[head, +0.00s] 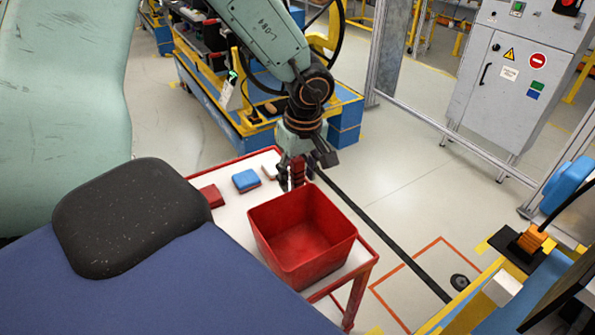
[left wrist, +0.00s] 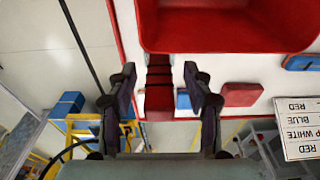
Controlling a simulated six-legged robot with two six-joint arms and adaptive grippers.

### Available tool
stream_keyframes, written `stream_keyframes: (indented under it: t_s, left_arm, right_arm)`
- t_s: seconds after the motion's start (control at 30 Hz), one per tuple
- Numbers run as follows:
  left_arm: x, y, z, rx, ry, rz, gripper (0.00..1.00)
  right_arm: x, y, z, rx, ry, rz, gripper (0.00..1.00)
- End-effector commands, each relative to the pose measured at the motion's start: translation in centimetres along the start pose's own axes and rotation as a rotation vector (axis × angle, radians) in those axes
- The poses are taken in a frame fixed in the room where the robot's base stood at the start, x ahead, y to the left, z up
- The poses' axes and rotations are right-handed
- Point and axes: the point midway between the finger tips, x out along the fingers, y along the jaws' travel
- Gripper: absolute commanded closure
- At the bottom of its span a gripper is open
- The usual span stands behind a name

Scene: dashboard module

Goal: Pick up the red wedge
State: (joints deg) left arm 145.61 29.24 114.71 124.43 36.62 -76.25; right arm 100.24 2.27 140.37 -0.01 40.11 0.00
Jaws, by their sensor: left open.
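A ridged red piece (left wrist: 158,98), which looks like the red wedge, stands at the table's far edge beyond the red bin. In the left wrist view it lies between the two spread fingers of my left gripper (left wrist: 164,92), with a gap on each side. In the head view my left gripper (head: 305,168) points down at the table, and the red piece (head: 298,170) shows partly behind its fingers. A second red block (head: 211,195) lies flat at the left; it also shows in the left wrist view (left wrist: 242,94). My right gripper is not in view.
The red bin (head: 260,238) stands open and empty on the white red-edged table, close to my left gripper. A blue block (head: 245,181) and a pale block (head: 269,171) lie beside it. A seat with a black headrest (head: 130,215) fills the near left.

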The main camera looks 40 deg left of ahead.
Motion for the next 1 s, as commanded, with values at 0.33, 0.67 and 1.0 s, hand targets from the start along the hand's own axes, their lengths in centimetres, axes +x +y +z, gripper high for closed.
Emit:
stream_keyframes:
  t_s: [0.33, 0.67, 1.0]
  left_arm:
    - [-0.04, 0.02, -0.15, -0.002, 0.000, 0.000, 0.73]
    - [-0.05, 0.01, -0.12, -0.002, -0.001, 0.000, 1.00]
    - [-0.31, 0.03, -0.14, -0.002, -0.001, 0.001, 1.00]
  right_arm:
    - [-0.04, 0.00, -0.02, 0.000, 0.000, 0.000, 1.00]
    - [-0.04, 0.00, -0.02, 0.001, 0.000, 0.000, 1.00]
    - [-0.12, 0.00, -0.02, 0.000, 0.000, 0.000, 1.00]
